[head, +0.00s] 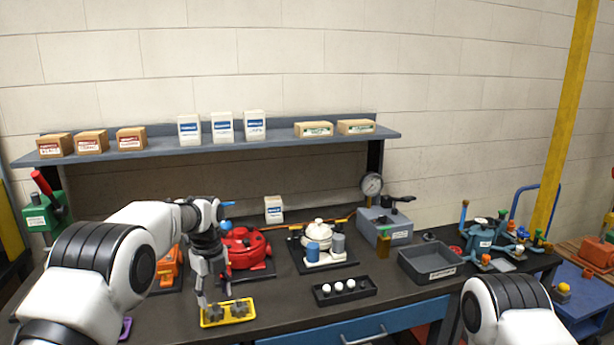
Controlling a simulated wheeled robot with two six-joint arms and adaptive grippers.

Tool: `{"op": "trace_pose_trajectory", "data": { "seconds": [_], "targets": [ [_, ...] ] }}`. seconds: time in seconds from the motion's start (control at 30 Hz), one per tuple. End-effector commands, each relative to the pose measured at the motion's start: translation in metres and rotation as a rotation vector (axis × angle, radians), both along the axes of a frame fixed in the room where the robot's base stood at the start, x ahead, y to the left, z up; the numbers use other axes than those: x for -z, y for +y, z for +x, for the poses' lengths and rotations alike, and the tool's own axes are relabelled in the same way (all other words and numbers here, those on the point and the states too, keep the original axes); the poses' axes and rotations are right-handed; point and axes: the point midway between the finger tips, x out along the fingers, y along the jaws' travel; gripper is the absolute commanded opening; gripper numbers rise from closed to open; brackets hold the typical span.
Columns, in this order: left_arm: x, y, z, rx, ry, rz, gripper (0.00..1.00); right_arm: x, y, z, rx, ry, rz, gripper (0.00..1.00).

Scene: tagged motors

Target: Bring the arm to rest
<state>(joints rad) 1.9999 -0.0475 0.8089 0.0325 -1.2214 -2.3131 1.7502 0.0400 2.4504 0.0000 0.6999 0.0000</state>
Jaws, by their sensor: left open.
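My left arm (130,240) comes in from the left and bends down at the wrist. Its gripper (214,294) points down at the yellow tray (212,321) near the table's front edge. The gripper is open. Small grey parts (239,310) sit in the tray, close to the fingertips; I cannot tell whether the fingers touch them. Of my right arm, only a white and black link (508,305) shows at the bottom right; its gripper is out of view.
A red motor (243,250) stands just behind my left gripper, and an orange one (170,268) is partly hidden by my left arm. A white motor (318,234), a black tray (345,291) with white pieces and a grey bin (430,262) stand further right. A shelf (200,145) runs behind.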

Motion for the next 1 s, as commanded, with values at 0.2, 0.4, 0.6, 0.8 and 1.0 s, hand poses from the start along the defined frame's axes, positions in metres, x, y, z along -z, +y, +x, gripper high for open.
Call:
{"op": "trace_pose_trajectory", "data": {
  "seconds": [0.2, 0.4, 0.6, 0.8, 1.0],
  "targets": [
    [0.057, 0.007, -0.029, -0.011, 0.112, -0.001, 0.54, 0.011, 0.000, 0.001, 0.000, -0.001, 0.000, 0.00],
    [0.125, 0.014, -0.077, -0.027, 0.248, 0.000, 0.54, 0.021, 0.000, 0.000, 0.000, 0.000, 0.000, 0.00],
    [0.227, 0.024, -0.163, -0.179, 0.378, 0.030, 0.54, 0.037, 0.000, 0.000, 0.000, 0.000, 0.000, 0.00],
    [0.333, 0.033, -0.319, -0.660, 0.439, 0.153, 0.54, 0.055, 0.000, 0.001, 0.000, 0.000, 0.000, 0.00],
    [0.345, 0.035, -0.468, -1.467, 0.293, 0.271, 0.54, 0.062, 0.000, 0.001, 0.000, 0.000, 0.000, 0.00]
  ]
}}
